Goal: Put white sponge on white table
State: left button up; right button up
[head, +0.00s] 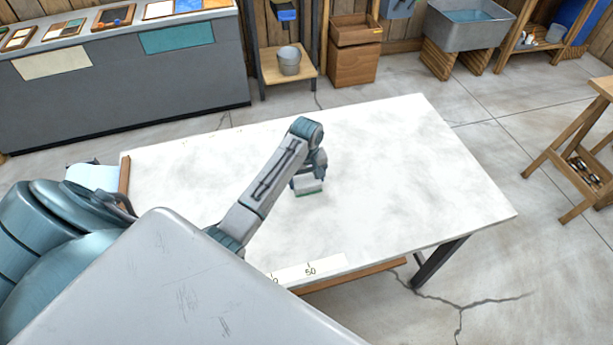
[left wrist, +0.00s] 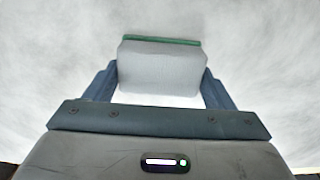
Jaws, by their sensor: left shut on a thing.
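The white sponge (head: 309,187) has a green layer along one side. In the left wrist view the sponge (left wrist: 160,66) sits between the two blue fingers of my left gripper (left wrist: 158,84), which is shut on it. In the head view my left gripper (head: 312,176) points down over the middle of the white table (head: 410,180), with the sponge below it at or just above the tabletop. I cannot tell whether the sponge touches the table. The gripper partly hides the sponge in the head view. My right gripper is not in view.
A ruler strip (head: 303,272) lies along the table's near edge. The tabletop around the sponge is bare. A grey counter (head: 100,90) with sample trays, a stand with a bucket (head: 289,61), a sink (head: 468,24) and a wooden trestle (head: 570,160) stand beyond the table.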

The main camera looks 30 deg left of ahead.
aim_at(307, 179)
pick_arm(q)
jog(key=o, duration=0.7)
jog(key=shift+o, duration=0.9)
jog(key=shift+f, duration=0.1)
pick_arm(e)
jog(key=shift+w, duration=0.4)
pick_arm(q)
notch_tip(307, 179, up, 9)
jog(key=shift+r+b, duration=0.15)
jog(key=shift+b, duration=0.5)
jog(key=shift+r+p, duration=1.45)
jog(key=shift+p, duration=0.15)
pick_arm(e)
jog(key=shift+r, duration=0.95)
pick_arm(q)
jog(key=shift+f, duration=0.1)
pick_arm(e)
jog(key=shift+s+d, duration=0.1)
